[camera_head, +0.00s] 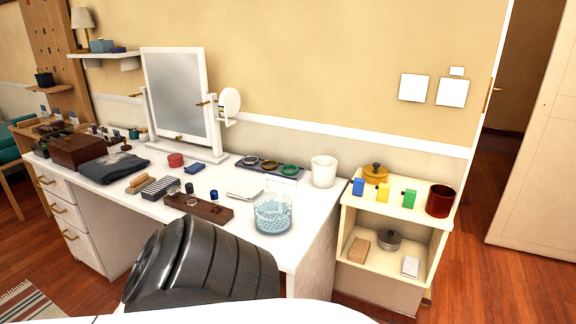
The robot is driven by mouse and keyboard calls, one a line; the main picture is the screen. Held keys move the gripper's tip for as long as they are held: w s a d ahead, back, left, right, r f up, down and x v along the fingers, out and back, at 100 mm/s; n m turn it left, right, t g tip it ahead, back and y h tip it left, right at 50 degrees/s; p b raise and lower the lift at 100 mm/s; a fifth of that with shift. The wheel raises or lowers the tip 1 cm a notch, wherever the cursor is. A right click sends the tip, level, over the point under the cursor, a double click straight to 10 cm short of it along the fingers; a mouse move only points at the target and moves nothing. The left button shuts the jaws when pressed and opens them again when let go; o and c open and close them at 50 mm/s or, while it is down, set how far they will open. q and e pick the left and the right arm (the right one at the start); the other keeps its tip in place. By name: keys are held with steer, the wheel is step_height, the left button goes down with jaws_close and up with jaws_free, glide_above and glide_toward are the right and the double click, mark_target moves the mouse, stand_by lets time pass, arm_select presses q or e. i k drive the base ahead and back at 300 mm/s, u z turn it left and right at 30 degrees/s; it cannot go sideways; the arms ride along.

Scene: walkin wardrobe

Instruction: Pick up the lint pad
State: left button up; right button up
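I cannot tell for sure which thing is the lint pad. Candidates on the white dressing table (317,220) are a grey striped block (161,187), a tan piece (138,184) beside it and a flat whitish pad (245,191) near the middle. On the lower shelf of the cream side unit are a tan block (358,247) and a small white block (410,266). A dark ribbed arm part of mine covers the table's front edge. No gripper fingers show in this view.
A blue beaded bowl (272,217), a brown tray (198,207), a white cup (323,172) and a mirror (178,98) stand on the table. The cream side unit (380,283) holds small coloured boxes and a dark red cup (439,200). Open wooden floor (500,285) lies right.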

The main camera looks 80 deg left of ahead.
mark_target(139, 182)
steer(key=u, duration=3.55)
